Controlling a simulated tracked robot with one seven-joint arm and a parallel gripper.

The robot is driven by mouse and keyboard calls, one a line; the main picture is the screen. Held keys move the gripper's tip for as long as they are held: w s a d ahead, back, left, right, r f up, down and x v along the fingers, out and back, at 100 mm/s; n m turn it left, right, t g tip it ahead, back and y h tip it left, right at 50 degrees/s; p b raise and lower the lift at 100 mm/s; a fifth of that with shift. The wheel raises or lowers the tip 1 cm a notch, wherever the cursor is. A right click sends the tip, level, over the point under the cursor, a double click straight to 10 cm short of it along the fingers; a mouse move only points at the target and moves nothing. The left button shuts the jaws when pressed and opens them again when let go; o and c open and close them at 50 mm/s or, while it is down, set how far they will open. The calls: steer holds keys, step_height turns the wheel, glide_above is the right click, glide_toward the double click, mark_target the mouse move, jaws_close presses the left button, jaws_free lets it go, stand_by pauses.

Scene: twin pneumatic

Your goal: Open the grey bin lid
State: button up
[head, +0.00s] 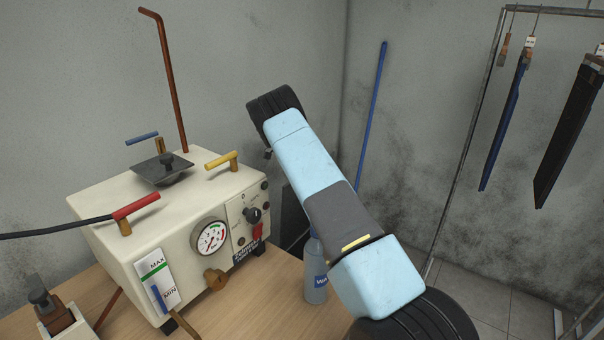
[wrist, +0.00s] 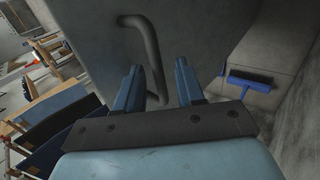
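In the wrist view, a large grey panel that looks like the bin lid (wrist: 205,35) fills the upper middle. A dark curved bar handle (wrist: 150,50) stands out from it. My gripper (wrist: 157,82) is open, with its two blue-grey fingers apart. The lower part of the handle shows between the fingers; I cannot tell whether it lies between them in depth, and no contact is visible. The gripper and the bin are not clearly visible in the head view, where my arm blocks much of the middle.
A cream machine (head: 140,215) with a gauge and coloured handles stands on a wooden table (head: 265,300), with a bottle (head: 316,275) beside it. A blue broom (head: 373,110) leans at the wall; its head (wrist: 248,78) rests on the floor. Tools hang from a rail (head: 560,11) at right.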

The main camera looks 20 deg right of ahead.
steer(key=v, duration=0.7)
steer(key=shift+w, duration=0.15)
